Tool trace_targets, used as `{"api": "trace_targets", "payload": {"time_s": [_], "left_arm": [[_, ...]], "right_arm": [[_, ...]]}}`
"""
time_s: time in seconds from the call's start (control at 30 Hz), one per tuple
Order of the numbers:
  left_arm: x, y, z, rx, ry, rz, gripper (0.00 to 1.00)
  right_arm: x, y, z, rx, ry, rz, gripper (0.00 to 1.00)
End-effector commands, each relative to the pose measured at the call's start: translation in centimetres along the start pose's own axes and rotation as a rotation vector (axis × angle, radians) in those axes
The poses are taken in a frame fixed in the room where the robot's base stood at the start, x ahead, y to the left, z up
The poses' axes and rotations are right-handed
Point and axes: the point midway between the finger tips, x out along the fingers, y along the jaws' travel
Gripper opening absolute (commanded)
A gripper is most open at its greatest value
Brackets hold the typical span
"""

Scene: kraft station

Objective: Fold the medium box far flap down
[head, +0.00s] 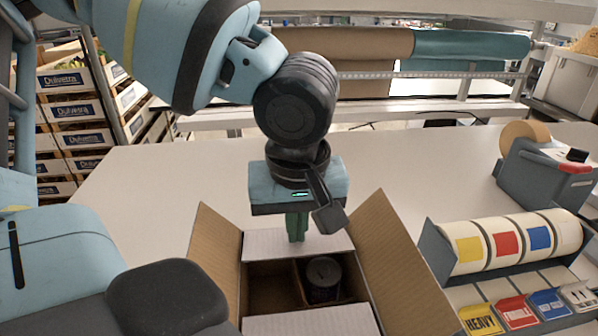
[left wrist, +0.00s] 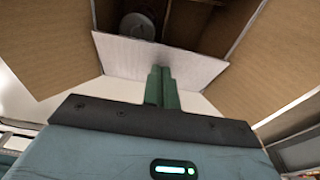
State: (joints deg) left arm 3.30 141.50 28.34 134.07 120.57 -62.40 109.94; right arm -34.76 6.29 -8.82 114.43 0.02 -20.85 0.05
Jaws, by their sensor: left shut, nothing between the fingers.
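The medium box is an open brown carton (head: 400,265) on the table in the head view. Its far flap (head: 325,241) has a white face and leans inward over the far part of the opening; it also shows in the left wrist view (left wrist: 125,57). My left gripper (head: 297,238) points down at this flap with its green fingers shut and empty. In the left wrist view the fingertips (left wrist: 161,70) overlap the flap's outer face; I cannot tell if they touch. The white near flap (head: 310,322) lies over the near end. My right gripper is not in view.
The left flap (head: 212,250) and the right flap stand open. A dark can (head: 323,278) sits inside the box, beside a divider. A label dispenser (head: 500,242) and a tape dispenser (head: 545,175) stand at the right. The table left of the box is clear.

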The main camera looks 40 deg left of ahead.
Motion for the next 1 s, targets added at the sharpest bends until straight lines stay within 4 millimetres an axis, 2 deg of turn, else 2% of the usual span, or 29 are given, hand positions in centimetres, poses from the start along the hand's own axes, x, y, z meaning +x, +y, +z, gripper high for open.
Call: {"api": "trace_targets", "payload": {"time_s": [1.0], "left_arm": [[0.86, -0.01, 0.11, 0.0, 0.0, -0.002, 0.0]], "right_arm": [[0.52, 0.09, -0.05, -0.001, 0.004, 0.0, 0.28]]}}
